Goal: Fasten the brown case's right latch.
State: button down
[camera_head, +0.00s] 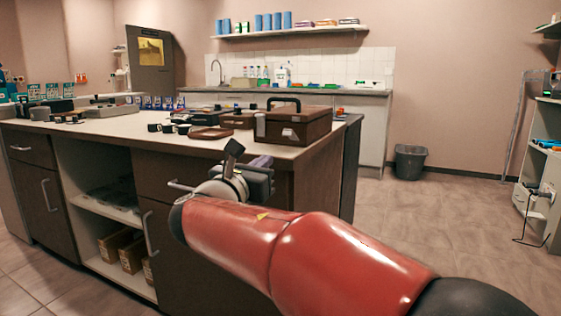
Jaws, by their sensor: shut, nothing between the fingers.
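The brown case (312,129) stands closed-looking on the right end of the island counter, with a dark carry handle (285,100) above it. A pale patch (260,127) shows near its left edge and a small light mark on its front. The right latch is too small to make out, so I cannot tell its state. My gripper (262,163) is just below and in front of the case at the counter's front edge, apart from it as far as I can see.
The island counter (110,127) carries a brown round tray (211,133), small dark cups, another brown box (238,120) and flat grey devices left of the case. The counter's front edge lies close to my wrist. Open floor (420,215) lies right, with a grey bin (410,162).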

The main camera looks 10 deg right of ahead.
aim_at(280, 156)
jog(key=shift+w+a+r+n+t, duration=0.1)
jog(key=shift+a+r+n+t, duration=0.05)
jog(key=shift+a+n+t, duration=0.2)
jog(key=x, duration=1)
jog(key=shift+r, duration=0.1)
jog(key=shift+r+p, duration=0.3)
jog(key=shift+p, duration=0.65)
